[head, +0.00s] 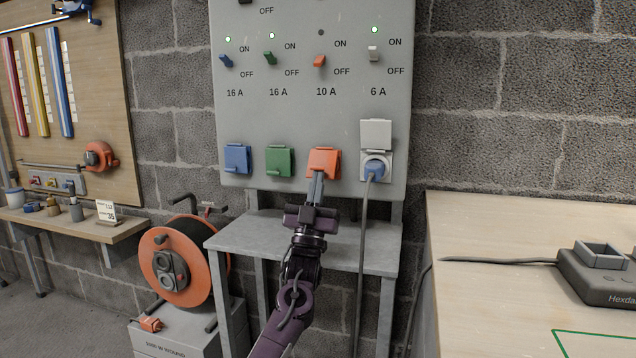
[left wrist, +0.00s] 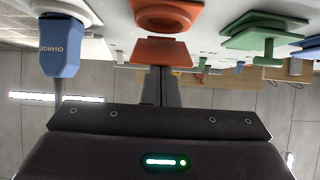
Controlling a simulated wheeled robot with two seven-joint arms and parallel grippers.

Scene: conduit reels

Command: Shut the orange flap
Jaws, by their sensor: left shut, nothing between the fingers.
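The orange flap (head: 323,157) is on the grey panel, between a green flap and a grey socket with a blue plug. The left wrist view looks upside down. There the orange flap (left wrist: 162,52) stands out from the panel, apart from the round orange socket face (left wrist: 168,14), so it looks at least partly open. My left gripper (head: 317,178) is shut and empty, its fingertips at the flap's lower part in the head view. In the left wrist view its fingers (left wrist: 160,72) meet the flap's near edge; I cannot tell whether they touch. My right gripper is not in view.
The blue plug (head: 374,167) and its hanging cable are close on the right. The green flap (head: 279,160) and blue flap (head: 237,158) are on the left. A grey shelf (head: 260,238) sits below. An orange cable reel (head: 165,262) stands lower left; a wooden bench (head: 500,225) is right.

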